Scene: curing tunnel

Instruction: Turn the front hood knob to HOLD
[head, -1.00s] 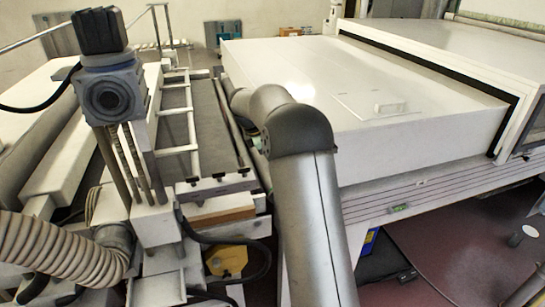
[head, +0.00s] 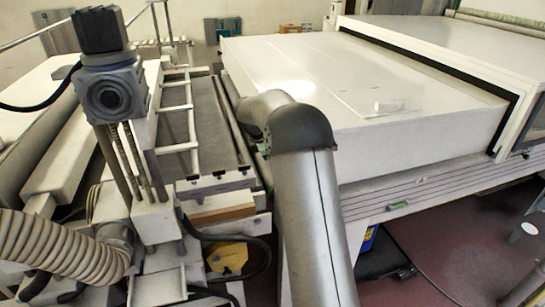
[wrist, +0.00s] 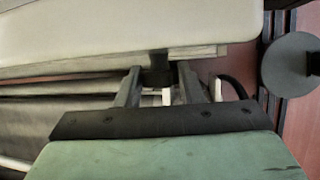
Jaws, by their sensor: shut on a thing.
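In the wrist view, a dark, blocky knob (wrist: 157,68) sits at the lower edge of a pale panel. My gripper (wrist: 159,76) has its two grey fingers on either side of this knob and is shut on it. The knob's pointer and any HOLD mark cannot be made out. In the head view, the white hood (head: 440,135) stands at the right. My arm reaches along its left side, and my gripper and the knob are hidden there.
A grey round disc (wrist: 291,64) is close to the right of my gripper. In the head view, a machine with a blue-grey motor block (head: 112,97) and a ribbed hose (head: 60,245) stands at the left. A grey bed (head: 213,125) lies between it and the hood.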

